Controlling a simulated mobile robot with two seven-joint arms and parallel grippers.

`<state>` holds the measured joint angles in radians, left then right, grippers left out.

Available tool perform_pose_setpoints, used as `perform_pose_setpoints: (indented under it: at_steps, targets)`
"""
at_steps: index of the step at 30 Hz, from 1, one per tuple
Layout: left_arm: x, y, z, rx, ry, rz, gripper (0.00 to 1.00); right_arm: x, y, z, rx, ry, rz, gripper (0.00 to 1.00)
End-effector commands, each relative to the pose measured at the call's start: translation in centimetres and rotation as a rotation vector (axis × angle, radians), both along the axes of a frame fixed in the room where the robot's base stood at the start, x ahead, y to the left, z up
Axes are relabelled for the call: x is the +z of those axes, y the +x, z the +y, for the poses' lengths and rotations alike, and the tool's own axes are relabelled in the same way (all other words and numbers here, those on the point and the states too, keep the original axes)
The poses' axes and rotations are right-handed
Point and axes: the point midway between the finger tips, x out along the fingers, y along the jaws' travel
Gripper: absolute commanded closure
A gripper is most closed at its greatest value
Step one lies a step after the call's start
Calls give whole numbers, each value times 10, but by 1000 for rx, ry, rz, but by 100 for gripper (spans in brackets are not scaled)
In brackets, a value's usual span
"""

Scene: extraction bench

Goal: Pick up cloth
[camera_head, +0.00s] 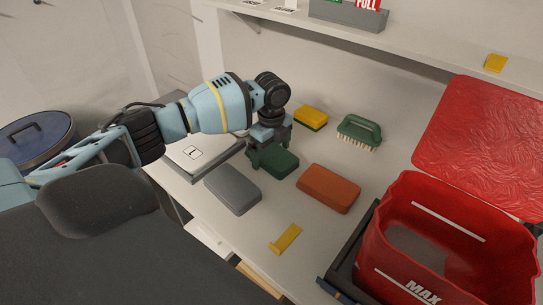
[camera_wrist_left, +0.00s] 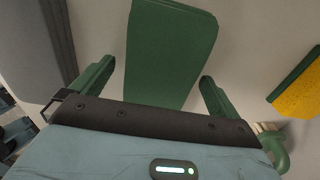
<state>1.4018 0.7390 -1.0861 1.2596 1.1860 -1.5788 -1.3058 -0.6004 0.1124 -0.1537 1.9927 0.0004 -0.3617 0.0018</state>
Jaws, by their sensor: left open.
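My left gripper (camera_head: 266,152) is open, over a dark green block-like pad (camera_head: 281,163) on the bench. In the left wrist view the green pad (camera_wrist_left: 172,45) lies between the two spread green fingers of the gripper (camera_wrist_left: 156,78), with a gap on each side. A grey pad (camera_head: 232,191) lies to the left of it and an orange-brown pad (camera_head: 329,189) to the right. These pads have rounded edges; I cannot tell for sure which is the cloth. The right gripper is not in view.
A yellow sponge (camera_head: 311,116) and green brush (camera_head: 359,131) lie behind. A yellow piece (camera_head: 286,238) lies in front. A red bin (camera_head: 400,250) and red crinkled sheet (camera_head: 490,140) are at right. A shelf (camera_head: 400,48) runs above. Bare bench shows between the pads and the bin.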

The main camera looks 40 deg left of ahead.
Motion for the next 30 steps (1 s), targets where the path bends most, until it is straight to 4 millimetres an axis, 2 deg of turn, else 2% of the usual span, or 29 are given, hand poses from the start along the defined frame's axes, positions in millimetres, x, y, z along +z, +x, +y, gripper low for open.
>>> perform_pose_setpoints:
  at_steps: [5, 15, 16, 24, 30]
  targets:
    - [0, 0, 0, 0, 0, -1, 0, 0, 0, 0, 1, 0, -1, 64]
    - [1, 0, 0, 0, 0, -1, 44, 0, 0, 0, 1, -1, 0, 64]
    - [1, 0, 0, 0, 0, -1, 46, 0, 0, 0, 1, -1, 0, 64]
    - [5, 1, 0, 0, 0, -3, 46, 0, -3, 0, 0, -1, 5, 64]
    - [34, 1, 0, -1, -1, -7, 46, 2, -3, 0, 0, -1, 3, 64]
